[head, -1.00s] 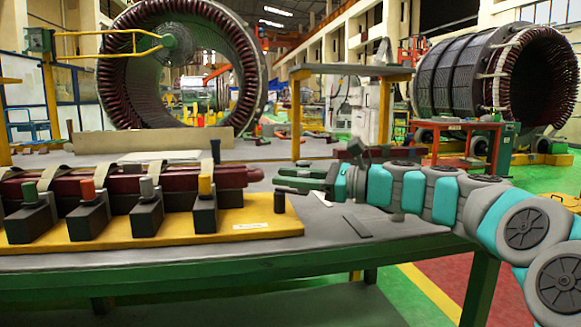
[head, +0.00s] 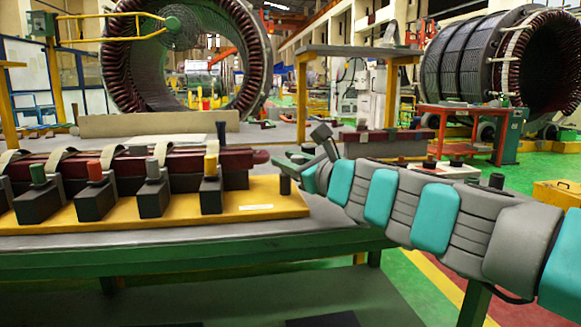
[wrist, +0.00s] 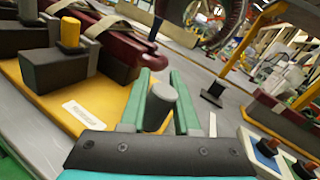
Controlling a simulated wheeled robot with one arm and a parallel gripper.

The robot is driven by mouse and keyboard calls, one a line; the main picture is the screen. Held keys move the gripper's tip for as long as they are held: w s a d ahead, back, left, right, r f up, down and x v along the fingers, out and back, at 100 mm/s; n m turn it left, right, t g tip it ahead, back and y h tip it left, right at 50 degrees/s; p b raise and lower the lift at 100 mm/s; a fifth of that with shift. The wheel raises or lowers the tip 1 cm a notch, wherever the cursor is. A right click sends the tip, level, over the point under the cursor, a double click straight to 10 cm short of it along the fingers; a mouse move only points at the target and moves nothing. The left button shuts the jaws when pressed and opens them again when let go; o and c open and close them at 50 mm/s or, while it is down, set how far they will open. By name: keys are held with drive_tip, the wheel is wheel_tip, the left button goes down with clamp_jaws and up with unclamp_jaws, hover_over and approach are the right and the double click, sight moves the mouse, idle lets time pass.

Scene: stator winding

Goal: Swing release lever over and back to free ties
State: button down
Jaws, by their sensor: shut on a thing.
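The winding fixture is a yellow base plate (head: 262,210) with a dark red bar (head: 130,165) along it. Black clamp blocks (head: 210,195) with coloured knobs stand in front of the bar. A short grey post (head: 285,184) stands upright at the plate's right end. My gripper (head: 288,160) is at this post; in the wrist view, its green fingers (wrist: 160,82) are shut on the post (wrist: 158,106), one on each side. A thin upright dark lever (head: 222,150) stands behind the bar and also shows in the wrist view (wrist: 155,28). Pale ties (head: 110,155) lie over the bar.
The grey bench top (head: 330,222) is narrow in front of the yellow plate. A beige board (head: 160,123) stands behind the fixture. To the right, another bench holds a dark red block (head: 388,142). Large stators stand in the background.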

drive_tip(key=shift+s+a+m+t+h+b, duration=0.1)
drive_tip(key=shift+a+m+t+h+b, duration=0.1)
drive_tip(key=shift+m+t+h+b, duration=0.4)
drive_tip(key=shift+a+m+t+h+b, duration=0.15)
drive_tip(key=shift+m+t+h+b, duration=0.25)
drive_tip(key=shift+m+h+b, duration=0.35)
drive_tip(key=shift+h, duration=0.35)
drive_tip(key=shift+r+m+t+h, duration=0.1)
drive_tip(key=shift+m+t+h, duration=0.2)
drive_tip(key=shift+m+h, duration=0.1)
drive_tip(key=c, duration=0.7)
unclamp_jaws()
drive_tip(key=shift+o, duration=0.2)
drive_tip(key=shift+b, duration=0.3)
drive_tip(key=v, duration=0.7)
drive_tip(key=shift+s+d, duration=0.15)
drive_tip(key=shift+s, duration=0.15)
